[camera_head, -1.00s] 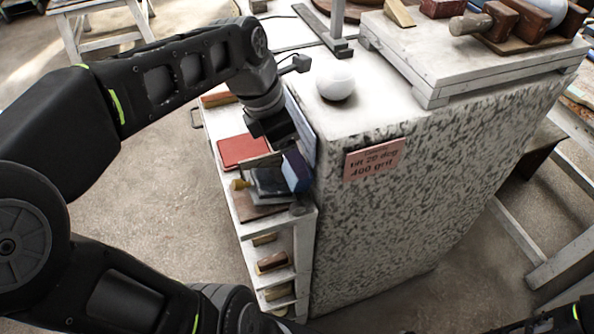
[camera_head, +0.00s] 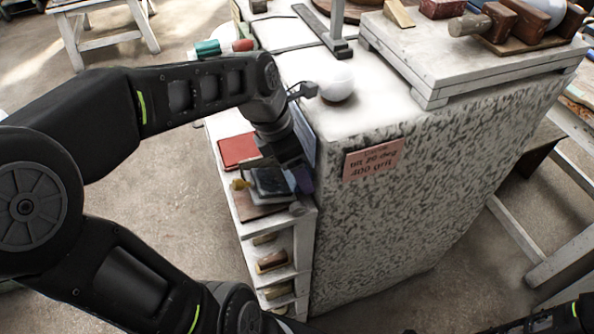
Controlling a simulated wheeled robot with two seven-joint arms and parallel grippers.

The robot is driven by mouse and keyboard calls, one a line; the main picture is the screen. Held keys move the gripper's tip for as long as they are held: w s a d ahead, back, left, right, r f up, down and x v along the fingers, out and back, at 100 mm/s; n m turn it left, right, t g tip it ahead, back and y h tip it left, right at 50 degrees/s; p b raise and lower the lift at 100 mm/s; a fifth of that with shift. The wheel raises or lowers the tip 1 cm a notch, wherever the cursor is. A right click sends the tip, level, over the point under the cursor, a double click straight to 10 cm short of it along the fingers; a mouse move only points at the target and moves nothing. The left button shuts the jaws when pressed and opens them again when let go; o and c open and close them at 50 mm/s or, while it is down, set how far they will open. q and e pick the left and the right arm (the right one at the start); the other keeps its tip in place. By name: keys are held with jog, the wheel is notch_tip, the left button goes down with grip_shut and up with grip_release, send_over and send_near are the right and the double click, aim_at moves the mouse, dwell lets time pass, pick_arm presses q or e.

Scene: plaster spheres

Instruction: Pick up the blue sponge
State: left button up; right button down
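A small blue-purple block (camera_head: 303,181), which looks like the blue sponge, is at the right end of the top shelf of the white side rack (camera_head: 246,228), close to the plaster-spattered block. My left gripper (camera_head: 291,176) points down at it from above, its fingers right at the block. The gripper and arm hide much of it, so I cannot tell whether the fingers are closed on it. A dark grey box-like item (camera_head: 268,184) lies just left of it on the shelf. My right gripper is out of view.
A red pad (camera_head: 238,151) lies farther back on the shelf. A white sphere (camera_head: 336,83) sits on the block top beside my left wrist. A pink label (camera_head: 373,159) is on the block's front. Lower shelves hold several brushes or blocks (camera_head: 272,262).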

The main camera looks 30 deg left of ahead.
pick_arm(q)
jog(key=shift+c, duration=0.4)
jog(key=c, duration=1)
jog(key=shift+s+a+r, duration=0.1)
jog(key=shift+s+a+r, duration=0.2)
jog(key=shift+s+r, duration=0.05)
jog(key=shift+r, duration=0.1)
jog(key=s+a+r+b, duration=0.1)
jog(key=s+a+r, duration=0.6)
jog(key=s, duration=0.4)
jog(key=shift+a, duration=0.2)
jog(key=shift+w, duration=0.1)
jog(key=o, duration=0.8)
jog(key=shift+c, duration=0.2)
jog(key=c, duration=0.6)
jog(key=shift+c, duration=0.3)
